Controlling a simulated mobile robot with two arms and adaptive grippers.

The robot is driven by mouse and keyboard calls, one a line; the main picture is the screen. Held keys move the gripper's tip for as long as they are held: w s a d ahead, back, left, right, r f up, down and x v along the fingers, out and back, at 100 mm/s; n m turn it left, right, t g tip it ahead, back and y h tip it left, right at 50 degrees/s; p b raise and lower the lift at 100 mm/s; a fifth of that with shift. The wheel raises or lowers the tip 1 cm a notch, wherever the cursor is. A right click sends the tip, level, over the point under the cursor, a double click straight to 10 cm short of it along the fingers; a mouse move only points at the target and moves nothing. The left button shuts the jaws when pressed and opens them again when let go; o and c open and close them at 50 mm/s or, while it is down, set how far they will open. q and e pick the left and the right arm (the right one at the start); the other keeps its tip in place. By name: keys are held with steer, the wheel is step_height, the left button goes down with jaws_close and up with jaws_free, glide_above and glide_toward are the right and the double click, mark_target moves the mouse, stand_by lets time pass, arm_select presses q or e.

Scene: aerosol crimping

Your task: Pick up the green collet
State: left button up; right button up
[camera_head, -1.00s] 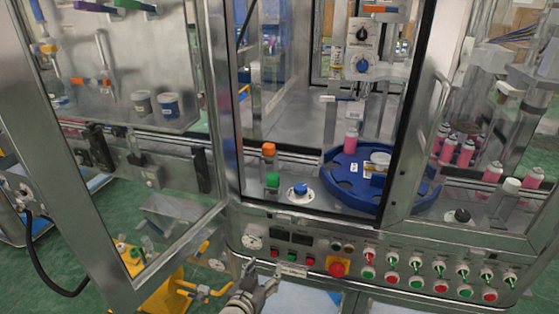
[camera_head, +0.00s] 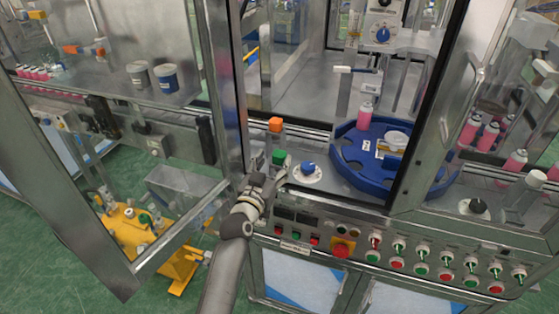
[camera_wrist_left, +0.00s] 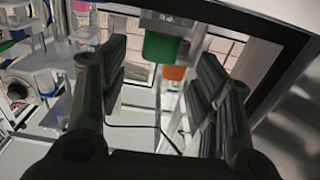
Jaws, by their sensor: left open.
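The green collet (camera_head: 279,158) sits at the front left of the machine's deck, beside the blue-capped dial. My left gripper (camera_head: 268,185) is open and empty, just in front of and slightly below the green collet in the head view. In the left wrist view the green collet (camera_wrist_left: 163,47) shows ahead, between the spread fingers of my left gripper (camera_wrist_left: 163,70) and toward the top. I cannot tell whether the fingers touch it. My right gripper is not in view.
An orange collet (camera_head: 276,125) stands behind the green one. A white dial with a blue cap (camera_head: 307,170) is close to the right. The blue rotary table (camera_head: 350,168) lies farther right. A metal door frame (camera_head: 225,95) stands close on the left; buttons line the front panel.

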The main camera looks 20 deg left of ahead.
mark_target(277, 159)
arm_select(q)
steer(key=shift+w+d+f+p, duration=0.15)
steer(key=shift+w+p, duration=0.1)
steer(key=shift+w, duration=1)
steer(key=shift+w+f+p, duration=0.1)
steer(key=shift+w+p, duration=0.15)
steer(key=shift+w, duration=1)
steer(key=c, duration=1.2)
